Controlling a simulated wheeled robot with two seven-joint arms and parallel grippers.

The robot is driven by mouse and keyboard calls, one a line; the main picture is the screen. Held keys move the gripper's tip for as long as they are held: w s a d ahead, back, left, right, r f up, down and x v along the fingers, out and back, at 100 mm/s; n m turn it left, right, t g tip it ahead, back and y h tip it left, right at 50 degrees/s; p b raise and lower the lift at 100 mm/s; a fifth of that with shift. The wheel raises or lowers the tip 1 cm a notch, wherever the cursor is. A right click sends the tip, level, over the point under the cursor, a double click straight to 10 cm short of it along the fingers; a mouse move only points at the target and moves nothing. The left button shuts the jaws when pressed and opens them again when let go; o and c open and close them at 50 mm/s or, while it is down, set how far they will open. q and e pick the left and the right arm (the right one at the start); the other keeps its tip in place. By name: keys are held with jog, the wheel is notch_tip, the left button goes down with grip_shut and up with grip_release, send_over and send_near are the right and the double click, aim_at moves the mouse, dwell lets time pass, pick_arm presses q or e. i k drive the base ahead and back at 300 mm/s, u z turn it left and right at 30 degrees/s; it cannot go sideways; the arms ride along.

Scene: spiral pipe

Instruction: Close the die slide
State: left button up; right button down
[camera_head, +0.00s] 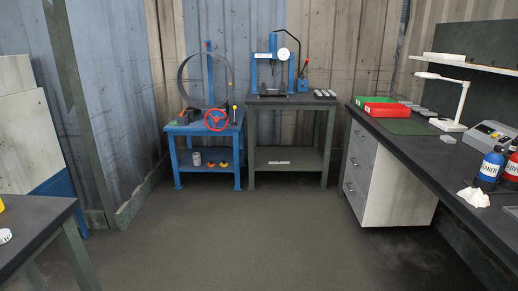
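A blue-framed press (274,69) with a round dial stands on a dark bench (290,102) at the back wall. Left of it, a machine with a large dark ring (181,81), a blue post (210,72) and a red handwheel (215,119) stands on a blue bench (175,130). I cannot make out the die slide or tell whether it is open. Neither of my grippers is in view.
A long dark workbench (440,160) with drawers runs along the right side, carrying a red box (386,110), a white lamp (452,125) and bottles (489,169). A dark table (30,228) stands at the near left. The floor between is clear.

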aim_at(282, 92)
jog(key=i, duration=5.2)
jog(key=z, duration=0.15)
